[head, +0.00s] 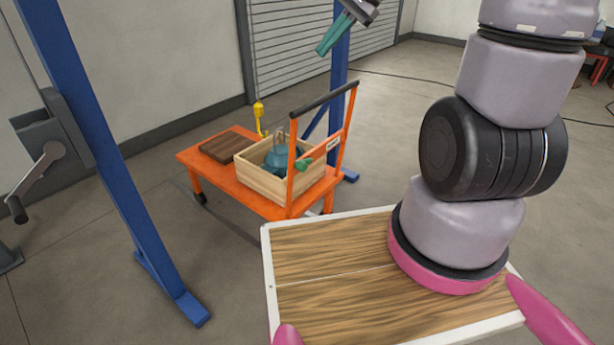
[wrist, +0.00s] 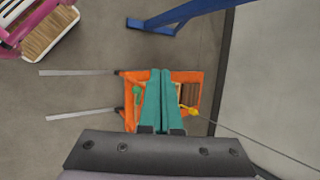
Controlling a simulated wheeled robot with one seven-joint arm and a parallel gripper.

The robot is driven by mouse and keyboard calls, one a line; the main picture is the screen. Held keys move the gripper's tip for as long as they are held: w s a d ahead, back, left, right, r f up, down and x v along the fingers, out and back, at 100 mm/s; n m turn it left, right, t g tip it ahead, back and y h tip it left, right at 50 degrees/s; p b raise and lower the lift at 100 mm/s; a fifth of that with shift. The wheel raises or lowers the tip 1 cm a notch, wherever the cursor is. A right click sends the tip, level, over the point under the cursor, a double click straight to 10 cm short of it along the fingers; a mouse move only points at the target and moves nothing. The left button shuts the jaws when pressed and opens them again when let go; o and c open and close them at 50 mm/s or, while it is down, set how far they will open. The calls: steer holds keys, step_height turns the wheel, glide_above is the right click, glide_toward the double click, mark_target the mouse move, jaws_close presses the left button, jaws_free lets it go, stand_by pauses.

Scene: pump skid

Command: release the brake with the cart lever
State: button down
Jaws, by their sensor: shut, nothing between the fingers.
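The orange cart (head: 262,205) stands on the floor beyond my base, with a black-gripped push handle (head: 324,99) at its near right end. A small green lever (head: 304,163) sits on the handle frame; it also shows in the wrist view (wrist: 137,94), left of my fingers. My gripper (head: 321,50) has teal fingers and hangs above the cart, apart from it. In the wrist view the fingers (wrist: 160,71) lie together, empty, and point over the cart deck, hiding its middle.
A wooden crate (head: 257,181) holding a blue-teal item (head: 283,158) and a brown board (head: 226,147) rest on the cart. A yellow piece (head: 259,112) rises by its far edge. Blue posts (head: 100,130) stand left and behind. A grey crank unit (head: 45,135) is at far left.

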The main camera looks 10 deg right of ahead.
steer(key=w+f+m+y, duration=0.45)
steer(key=w+f, duration=0.55)
steer(key=f, duration=0.3)
steer(key=m+t, duration=0.6)
steer(key=m, duration=0.6)
glide_toward(306, 164)
steer(key=a+r, duration=0.4)
steer(key=r, duration=0.1)
steer(key=s+d+f+m+h, duration=0.1)
steer(key=f+m, duration=0.1)
steer(key=f, duration=0.4)
steer(key=s+d+f+m+t+h, duration=0.1)
steer(key=s+f+m, duration=0.1)
steer(key=f, duration=0.4)
steer(key=shift+s+d+f+t, duration=0.15)
steer(key=shift+s+f+t, duration=0.1)
steer(key=shift+t, duration=0.05)
steer(key=w+a, duration=0.6)
steer(key=w, duration=0.1)
